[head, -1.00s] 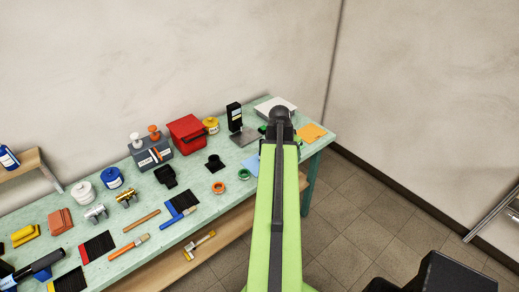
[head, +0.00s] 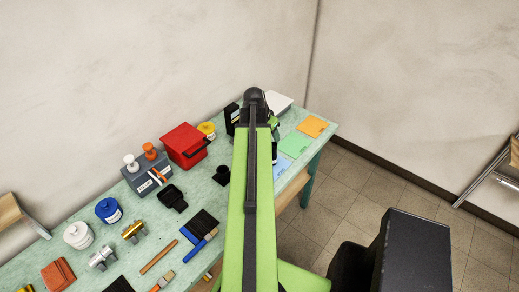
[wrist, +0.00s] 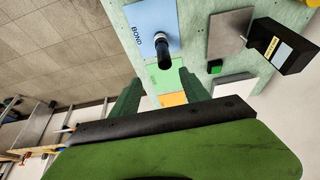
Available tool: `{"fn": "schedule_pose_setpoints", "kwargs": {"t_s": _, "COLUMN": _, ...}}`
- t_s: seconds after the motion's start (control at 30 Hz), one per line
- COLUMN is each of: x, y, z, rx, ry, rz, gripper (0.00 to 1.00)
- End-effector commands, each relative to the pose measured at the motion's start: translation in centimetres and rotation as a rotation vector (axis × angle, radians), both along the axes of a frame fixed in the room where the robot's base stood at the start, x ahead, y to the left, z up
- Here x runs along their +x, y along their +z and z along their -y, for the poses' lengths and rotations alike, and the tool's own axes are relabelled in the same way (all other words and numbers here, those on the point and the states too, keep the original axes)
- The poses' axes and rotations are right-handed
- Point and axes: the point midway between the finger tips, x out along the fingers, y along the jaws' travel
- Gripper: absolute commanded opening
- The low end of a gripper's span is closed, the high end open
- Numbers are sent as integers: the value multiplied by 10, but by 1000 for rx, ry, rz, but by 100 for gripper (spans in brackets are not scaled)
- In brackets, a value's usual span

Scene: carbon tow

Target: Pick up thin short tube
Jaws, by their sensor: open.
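A short black cylinder (wrist: 162,52) stands on a blue card marked BOND (wrist: 143,17) in the wrist view; I take it for the thin short tube, though I cannot confirm this. A pale ring shows at one end of it. My gripper (wrist: 160,93) shows two dark green fingers, apart and empty, and the cylinder lies beyond them, untouched. In the head view the blue card (head: 294,172) is right of my arm, with a black upright shape (head: 274,153) beside it that may be the same cylinder.
Green (head: 296,145) and orange (head: 311,126) cards lie along the bench's right edge. A red box (head: 185,143), jars and brushes fill the bench left of my arm.

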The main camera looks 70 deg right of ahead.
Motion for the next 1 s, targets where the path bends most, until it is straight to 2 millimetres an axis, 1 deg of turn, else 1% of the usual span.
{"fn": "schedule_pose_setpoints", "kwargs": {"t_s": 0.17, "x": 0, "y": -1, "z": 0, "rx": 0, "ry": 0, "rz": 0, "gripper": 54}}
{"fn": "schedule_pose_setpoints", "kwargs": {"t_s": 0.27, "x": 0, "y": -8, "z": 2, "rx": 0, "ry": 0, "rz": 0, "gripper": 54}}
{"fn": "schedule_pose_setpoints", "kwargs": {"t_s": 0.37, "x": -1, "y": -24, "z": 7, "rx": 0, "ry": 0, "rz": 0, "gripper": 54}}
{"fn": "schedule_pose_setpoints", "kwargs": {"t_s": 0.7, "x": -8, "y": -96, "z": 35, "rx": 0, "ry": 0, "rz": 0, "gripper": 54}}
{"fn": "schedule_pose_setpoints", "kwargs": {"t_s": 0.8, "x": -10, "y": -113, "z": 42, "rx": 0, "ry": 1, "rz": 0, "gripper": 54}}
{"fn": "schedule_pose_setpoints", "kwargs": {"t_s": 0.9, "x": -11, "y": -117, "z": 45, "rx": 0, "ry": 1, "rz": 0, "gripper": 54}}
{"fn": "schedule_pose_setpoints", "kwargs": {"t_s": 1.0, "x": -11, "y": -114, "z": 45, "rx": 0, "ry": 2, "rz": 0, "gripper": 54}}
